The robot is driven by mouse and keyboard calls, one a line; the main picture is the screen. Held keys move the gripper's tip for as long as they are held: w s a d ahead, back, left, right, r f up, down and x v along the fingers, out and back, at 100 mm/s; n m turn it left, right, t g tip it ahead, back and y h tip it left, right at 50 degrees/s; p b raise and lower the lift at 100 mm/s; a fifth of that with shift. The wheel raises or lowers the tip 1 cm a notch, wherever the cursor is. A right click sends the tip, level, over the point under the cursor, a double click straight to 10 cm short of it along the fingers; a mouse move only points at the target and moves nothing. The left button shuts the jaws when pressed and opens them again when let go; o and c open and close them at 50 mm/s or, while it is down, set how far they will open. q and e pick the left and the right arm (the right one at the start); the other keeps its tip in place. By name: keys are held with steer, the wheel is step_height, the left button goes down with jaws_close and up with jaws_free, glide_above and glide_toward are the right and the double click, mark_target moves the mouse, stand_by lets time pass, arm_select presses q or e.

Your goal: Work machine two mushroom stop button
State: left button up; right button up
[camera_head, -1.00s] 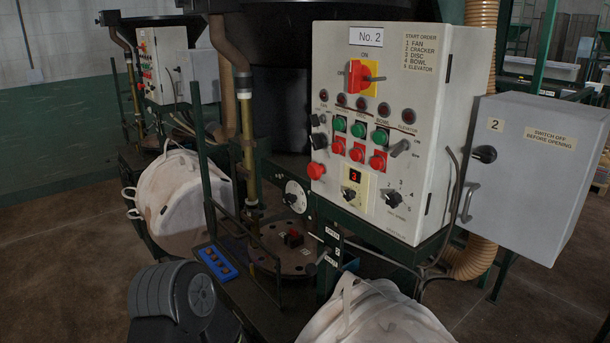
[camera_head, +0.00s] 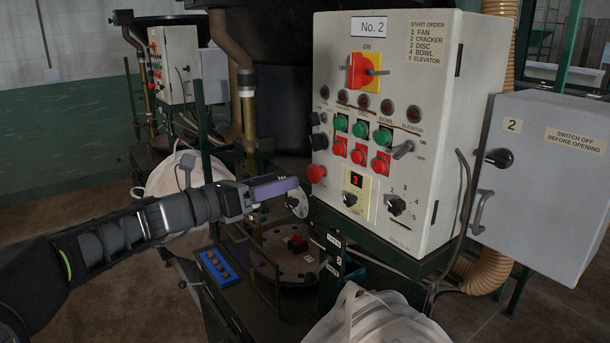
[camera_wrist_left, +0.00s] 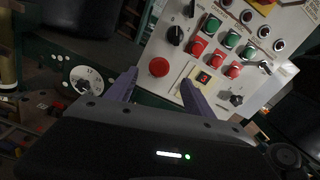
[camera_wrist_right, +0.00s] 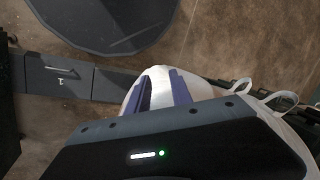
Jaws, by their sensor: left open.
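The No. 2 control panel (camera_head: 390,120) is a white box on a green frame. Its red mushroom stop button (camera_head: 316,174) sits at the lower left of the panel face. In the left wrist view the mushroom button (camera_wrist_left: 159,67) lies just beyond and between my left fingertips. My left gripper (camera_head: 290,187) is open and empty, in front of and slightly left of the button, apart from it. My right gripper (camera_wrist_right: 160,78) shows only in the right wrist view, its two fingers apart over a white bag (camera_wrist_right: 150,90).
A grey switch box (camera_head: 550,180) with a handle juts out right of the panel. A white bulk bag (camera_head: 375,318) stands below. A blue button strip (camera_head: 218,268) and a round dial (camera_head: 297,199) lie near my left arm. Another panel (camera_head: 172,65) stands behind left.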

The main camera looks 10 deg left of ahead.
mark_target(311, 173)
arm_select(q)
steer(key=shift+w+d+f, duration=0.1)
steer(key=shift+w, duration=0.05)
steer(key=p+x, duration=0.2)
steer(key=x, duration=0.5)
steer(key=shift+w+d, duration=0.2)
steer(key=shift+w, duration=0.05)
steer(key=shift+c, duration=0.3)
jaws_close()
stand_by(0.5)
